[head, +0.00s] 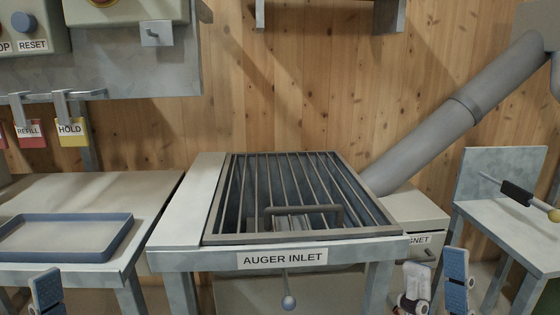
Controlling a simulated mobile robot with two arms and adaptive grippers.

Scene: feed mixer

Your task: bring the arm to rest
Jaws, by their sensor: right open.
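My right gripper (436,275) is at the bottom right, in front of the auger inlet table. Its two blue-padded fingers stand apart with nothing seen between them. My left gripper (46,291) shows only in part at the bottom left edge, below the blue tray. Its opening cannot be made out. The rest of both arms is out of view.
The auger inlet (218,230) has a closed-looking bar grate with a handle. A knobbed rod (288,301) hangs below it. A blue-rimmed tray (118,243) lies on the left table. A magnet box (408,215) and a side table (500,170) with a yellow-tipped tool (518,194) stand right.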

